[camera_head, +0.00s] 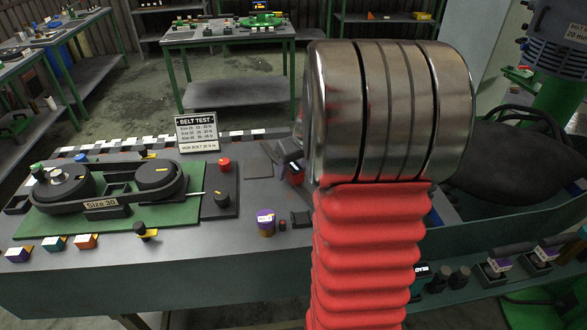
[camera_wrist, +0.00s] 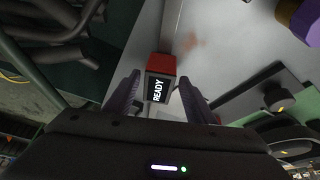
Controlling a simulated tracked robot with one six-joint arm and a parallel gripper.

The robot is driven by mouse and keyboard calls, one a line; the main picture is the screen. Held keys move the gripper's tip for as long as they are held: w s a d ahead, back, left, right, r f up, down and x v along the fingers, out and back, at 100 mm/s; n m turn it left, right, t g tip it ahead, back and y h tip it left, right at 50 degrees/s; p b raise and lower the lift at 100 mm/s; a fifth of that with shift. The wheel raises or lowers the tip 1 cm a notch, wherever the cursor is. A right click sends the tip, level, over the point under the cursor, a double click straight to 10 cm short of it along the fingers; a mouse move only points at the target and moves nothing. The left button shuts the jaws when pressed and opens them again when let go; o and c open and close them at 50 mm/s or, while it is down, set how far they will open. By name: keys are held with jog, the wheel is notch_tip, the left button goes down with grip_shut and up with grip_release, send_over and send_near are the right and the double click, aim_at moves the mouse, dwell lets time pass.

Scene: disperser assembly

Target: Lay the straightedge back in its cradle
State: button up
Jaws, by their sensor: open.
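I cannot pick out the straightedge or its cradle with certainty in either view. A thin pale strip (camera_head: 190,195) shows at the right end of the belt rig, too small to identify. My gripper (camera_wrist: 160,78) is open in the wrist view, with a dark finger on each side of a small block (camera_wrist: 160,63). The block has a red top and a screen reading READY. I cannot tell how far beyond the fingertips it is. In the head view my own red-sleeved arm hides most of the gripper and the bench behind it.
The belt rig (camera_head: 105,200) labelled Size 30 sits on a green plate at the bench's left. A BELT TEST sign (camera_head: 197,132) stands behind it. Small coloured blocks line the front edge. Dark hoses lie at the right.

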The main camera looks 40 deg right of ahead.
jog(key=shift+r, duration=0.1)
jog(key=shift+r, duration=0.55)
jog(key=d+v, duration=0.1)
jog(key=v, duration=1)
jog(key=shift+s+a+r, duration=0.2)
jog(key=shift+a+r, duration=0.2)
jog(key=shift+a, duration=0.1)
jog(key=s+a+r+n, duration=0.1)
jog(key=s+a+r, duration=0.1)
jog(key=a, duration=1.5)
jog(key=s+a+f+n+t+y, duration=0.1)
jog(key=s+a+f, duration=0.2)
jog(key=s+a, duration=0.7)
jog(key=shift+a, duration=1.9)
jog(key=shift+f, duration=0.15)
